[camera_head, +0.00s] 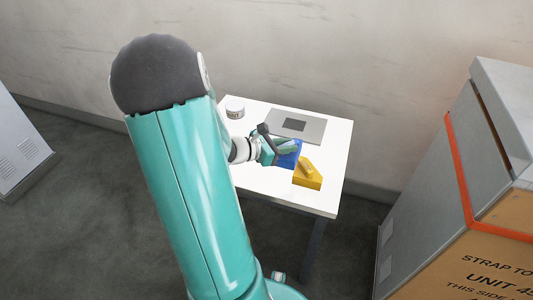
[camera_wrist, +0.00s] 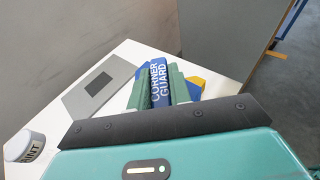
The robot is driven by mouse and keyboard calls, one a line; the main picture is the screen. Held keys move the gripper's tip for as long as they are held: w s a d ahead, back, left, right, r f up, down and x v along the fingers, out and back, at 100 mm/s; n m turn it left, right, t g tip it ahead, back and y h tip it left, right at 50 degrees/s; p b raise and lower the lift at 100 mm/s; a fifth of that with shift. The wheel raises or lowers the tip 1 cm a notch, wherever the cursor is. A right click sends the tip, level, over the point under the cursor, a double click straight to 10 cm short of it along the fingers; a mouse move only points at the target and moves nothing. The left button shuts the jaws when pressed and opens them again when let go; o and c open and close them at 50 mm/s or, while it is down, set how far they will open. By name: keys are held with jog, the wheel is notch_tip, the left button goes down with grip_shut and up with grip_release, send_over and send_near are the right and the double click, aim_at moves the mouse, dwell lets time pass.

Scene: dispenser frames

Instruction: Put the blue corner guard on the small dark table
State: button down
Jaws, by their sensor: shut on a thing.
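The blue corner guard (camera_head: 289,160) is at the white table, between the jaws of my gripper (camera_head: 283,150). In the wrist view its "CORNER GUARD" lettering shows on the blue face (camera_wrist: 158,78), with a green finger on each side. My gripper (camera_wrist: 158,90) is shut on it. I cannot tell whether the guard touches the tabletop or is slightly above it. A yellow piece (camera_head: 307,180) lies just in front of it, and shows partly behind the right finger in the wrist view (camera_wrist: 196,84). No small dark table is in view.
The white table (camera_head: 325,195) also bears a grey plate with a dark square (camera_head: 312,131) and a labelled tin (camera_head: 235,108). A strapped crate (camera_head: 440,262) stands right, a vented grey cabinet (camera_head: 20,150) left. A wall is behind; floor between table and cabinet is clear.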

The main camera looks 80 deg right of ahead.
jog(key=shift+w+d+f, duration=0.7)
jog(key=shift+w+f, duration=0.5)
jog(key=shift+f, duration=0.55)
jog(key=shift+w+d+f, duration=0.65)
jog(key=shift+w+f, duration=0.6)
jog(key=shift+f, duration=0.45)
jog(key=shift+w+d+f, duration=0.7)
jog(key=shift+w+f, duration=0.5)
jog(key=shift+f, duration=0.55)
jog(key=shift+f, duration=0.1)
jog(key=c, duration=1.3)
grip_release()
jog(key=shift+f, duration=0.1)
jog(key=shift+w+r, duration=0.1)
jog(key=shift+r, duration=0.15)
jog(key=v, duration=1.1)
jog(key=shift+w+a, duration=0.25)
jog(key=shift+r, duration=0.15)
